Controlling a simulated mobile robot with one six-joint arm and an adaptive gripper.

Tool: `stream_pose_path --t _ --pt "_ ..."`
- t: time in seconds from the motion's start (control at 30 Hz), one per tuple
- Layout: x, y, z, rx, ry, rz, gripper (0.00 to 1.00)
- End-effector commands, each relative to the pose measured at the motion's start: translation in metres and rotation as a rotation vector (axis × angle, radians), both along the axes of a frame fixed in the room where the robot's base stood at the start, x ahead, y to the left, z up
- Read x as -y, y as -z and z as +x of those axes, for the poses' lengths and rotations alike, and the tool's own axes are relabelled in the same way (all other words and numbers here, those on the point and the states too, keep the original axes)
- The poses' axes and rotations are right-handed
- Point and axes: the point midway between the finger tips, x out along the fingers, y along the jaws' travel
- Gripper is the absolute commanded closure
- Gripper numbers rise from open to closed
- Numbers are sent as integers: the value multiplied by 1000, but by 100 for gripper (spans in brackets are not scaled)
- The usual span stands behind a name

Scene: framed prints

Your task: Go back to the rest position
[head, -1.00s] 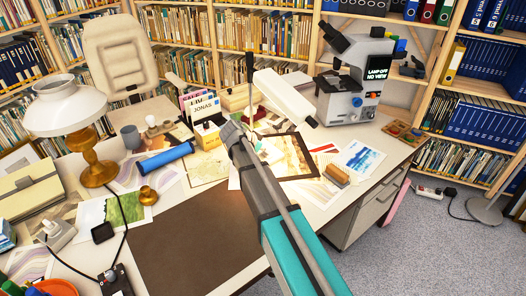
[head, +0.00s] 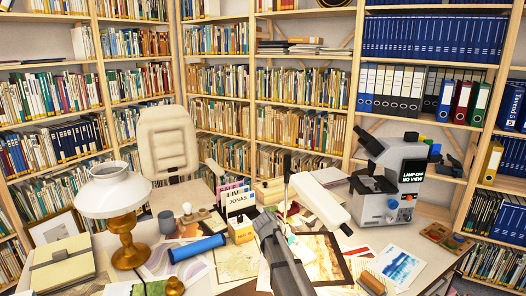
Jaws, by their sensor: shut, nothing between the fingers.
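My arm reaches up from the bottom edge in the head view, over the desk. My gripper (head: 266,222), at the far end of the dark grey arm part, is shut with nothing in it. It is seen from behind, so the fingers are hard to make out. It appears in front of the map-like sheets and beside the white bar-shaped head (head: 320,205) with a thin dark upright stalk (head: 287,178). I cannot tell how far above the desk it is.
The crowded desk holds a brass lamp (head: 125,225) at left, a blue roll (head: 197,248), a calendar block (head: 239,230), a framed print (head: 322,258) and a microscope (head: 388,192) at right. A pale chair (head: 167,142) and full bookshelves (head: 220,80) stand behind.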

Motion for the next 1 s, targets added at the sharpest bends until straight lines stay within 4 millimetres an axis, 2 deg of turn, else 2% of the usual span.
stream_pose_path --t 0.03,0.33,1.0 --pt "0 -13 0 0 0 0 100" --pt "-1 -42 0 0 -1 0 100" --pt "-1 -62 0 0 -1 0 100"
